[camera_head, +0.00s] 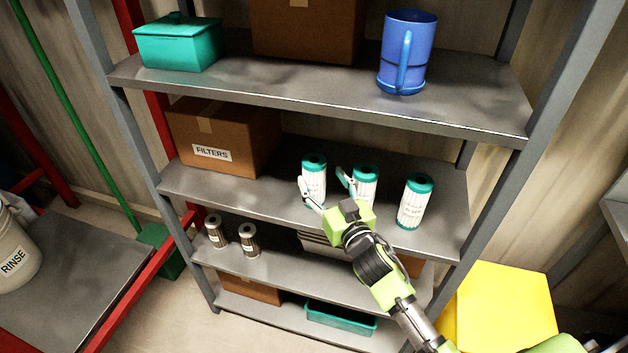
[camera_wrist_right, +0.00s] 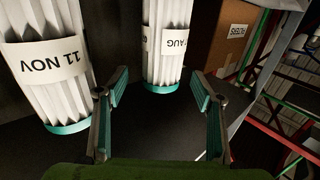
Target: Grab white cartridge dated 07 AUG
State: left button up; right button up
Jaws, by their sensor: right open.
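Three white pleated cartridges with green caps stand upright on the middle shelf: a left one (camera_head: 315,172), a middle one (camera_head: 367,174) and a right one (camera_head: 415,203). The middle one (camera_wrist_right: 48,60) reads 11 NOV there. The right one's label is too small to read. My right gripper (camera_head: 322,177) is open and empty in front of the left cartridge, which appears between its fingers (camera_wrist_right: 160,75). My left gripper is out of view.
A FILTERS box (camera_head: 225,140) stands left of the cartridges. The shelf above holds a teal box (camera_head: 178,45), a brown box and a blue mug (camera_head: 405,55). Two small dark cartridges (camera_head: 230,236) stand on the shelf below. Grey posts flank the rack.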

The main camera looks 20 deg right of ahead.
jog(key=shift+w+a+r, duration=0.1)
jog(key=shift+w+r, duration=0.1)
jog(key=shift+w, duration=0.2)
jog(key=shift+w+a+f+p, duration=0.15)
jog(key=shift+w+p, duration=0.25)
jog(key=shift+w, duration=0.7)
jog(key=shift+w+a+p, duration=0.1)
jog(key=shift+w+p, duration=0.3)
jog(key=shift+w, duration=0.65)
jog(key=c, duration=1.4)
